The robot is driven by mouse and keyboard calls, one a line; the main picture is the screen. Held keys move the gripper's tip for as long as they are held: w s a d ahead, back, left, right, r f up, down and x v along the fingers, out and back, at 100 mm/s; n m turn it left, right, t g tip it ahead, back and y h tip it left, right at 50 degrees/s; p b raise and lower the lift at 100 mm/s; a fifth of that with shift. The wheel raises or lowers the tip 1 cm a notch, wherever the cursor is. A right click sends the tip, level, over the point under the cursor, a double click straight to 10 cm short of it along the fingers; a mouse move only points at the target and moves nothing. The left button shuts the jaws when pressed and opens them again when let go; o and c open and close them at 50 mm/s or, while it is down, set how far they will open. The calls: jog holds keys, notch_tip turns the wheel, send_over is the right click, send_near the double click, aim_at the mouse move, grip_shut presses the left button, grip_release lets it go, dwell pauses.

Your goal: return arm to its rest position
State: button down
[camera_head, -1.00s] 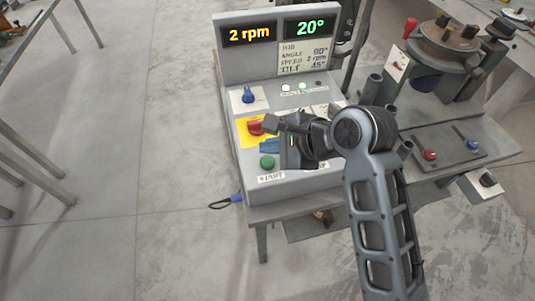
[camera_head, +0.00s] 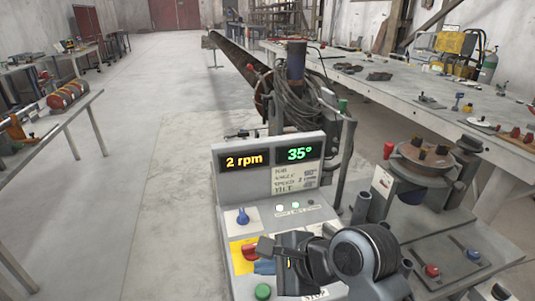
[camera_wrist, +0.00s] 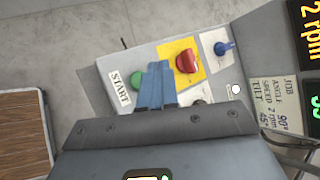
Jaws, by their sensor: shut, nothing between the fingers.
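My gripper (camera_head: 264,267) is shut and empty, its blue fingers over the control panel (camera_head: 222,205). In the wrist view the closed fingers (camera_wrist: 156,84) lie between the green START button (camera_wrist: 137,80) and the red knob (camera_wrist: 186,62) on its yellow plate. I cannot tell whether they touch the panel. My arm is bent and reaches in from the lower right in the head view. The red knob (camera_head: 250,252) and the green button (camera_head: 263,291) show beside the fingers. The panel's displays (camera_head: 270,158) read 2 rpm and 35°.
A blue knob (camera_head: 242,217) is on the panel's upper left. A turntable device (camera_head: 425,158) stands to the right, with small red and blue knobs in front. A long workbench (camera_head: 400,90) runs behind. Open floor (camera_head: 165,200) lies to the left.

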jog(key=s+d+f+n+t+h, duration=0.25)
jog(key=s+d+f, duration=0.25)
jog(key=s+d, duration=0.25)
jog(key=s+d+f+n+t+h, duration=0.2)
jog(key=s+d+f+n+t, duration=0.1)
jog(key=s+d+f, duration=0.5)
jog(key=s+d+r+n+t+h, duration=0.1)
jog(key=s+r+n, duration=0.4)
jog(key=s, duration=0.5)
jog(key=s+d+r+n+t+h+b, duration=0.1)
jog(key=s+d+r+n, duration=0.4)
jog(key=s+r, duration=0.5)
jog(key=shift+s+d+t+h, duration=0.25)
jog(key=shift+s+t+h, duration=0.35)
jog(key=shift+t, duration=0.65)
jog(key=shift+a+f, duration=0.1)
